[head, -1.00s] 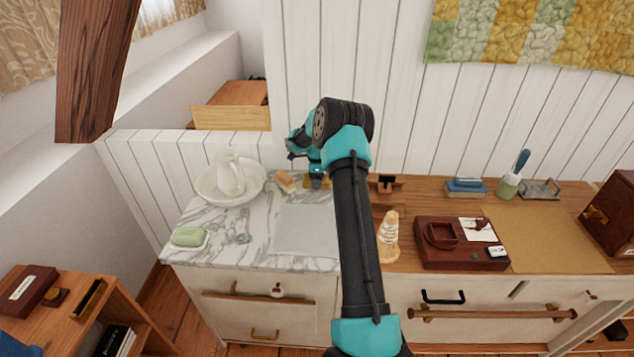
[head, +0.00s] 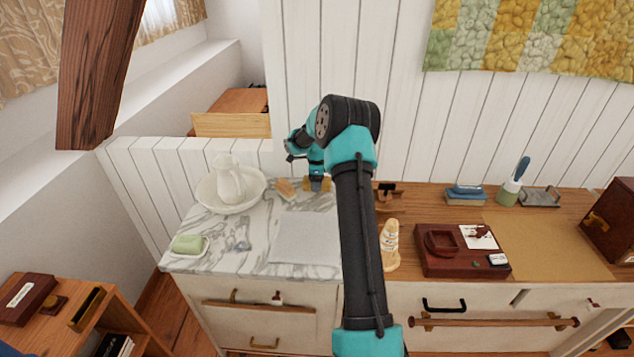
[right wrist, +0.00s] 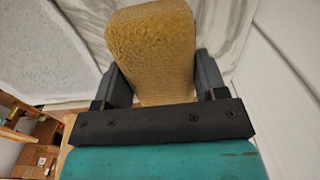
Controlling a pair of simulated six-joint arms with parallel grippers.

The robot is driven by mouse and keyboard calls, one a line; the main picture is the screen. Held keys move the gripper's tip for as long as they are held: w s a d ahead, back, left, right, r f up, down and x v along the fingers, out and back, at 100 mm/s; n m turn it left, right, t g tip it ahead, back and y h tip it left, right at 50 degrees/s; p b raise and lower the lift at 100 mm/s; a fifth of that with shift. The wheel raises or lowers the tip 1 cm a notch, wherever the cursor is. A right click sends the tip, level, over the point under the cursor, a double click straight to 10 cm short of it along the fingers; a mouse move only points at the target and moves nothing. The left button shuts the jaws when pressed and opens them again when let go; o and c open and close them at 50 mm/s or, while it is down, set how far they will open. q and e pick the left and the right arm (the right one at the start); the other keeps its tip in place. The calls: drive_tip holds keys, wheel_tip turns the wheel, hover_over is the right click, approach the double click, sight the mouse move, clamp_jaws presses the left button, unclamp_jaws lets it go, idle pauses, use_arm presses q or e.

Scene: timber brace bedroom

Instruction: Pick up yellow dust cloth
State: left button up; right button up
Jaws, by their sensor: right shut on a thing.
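The yellow dust cloth (right wrist: 152,48) is a textured, folded yellow-tan pad that stands up between my right gripper's dark fingers in the right wrist view. My right gripper (right wrist: 158,86) is shut on its lower part. In the head view the right gripper (head: 316,183) is at the back of the marble top, and small yellow-tan parts of the cloth (head: 326,184) show beside it. From these frames I cannot tell whether the cloth touches the marble. My left gripper is not in view.
A tan-and-cream brush-like block (head: 285,188) lies just left of the gripper. A white pitcher (head: 230,180) stands in a basin (head: 205,192) farther left. A green soap (head: 187,242) and grey mat (head: 305,240) are in front. The white panel wall (head: 300,110) is close behind.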

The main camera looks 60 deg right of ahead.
drive_tip(key=s+a, duration=0.2)
drive_tip(key=a, duration=0.2)
drive_tip(key=s+a+r, duration=0.1)
drive_tip(key=s+a, duration=0.2)
drive_tip(key=a, duration=0.1)
drive_tip(key=s+a, duration=0.3)
drive_tip(key=a, duration=0.1)
drive_tip(key=shift+r, duration=0.2)
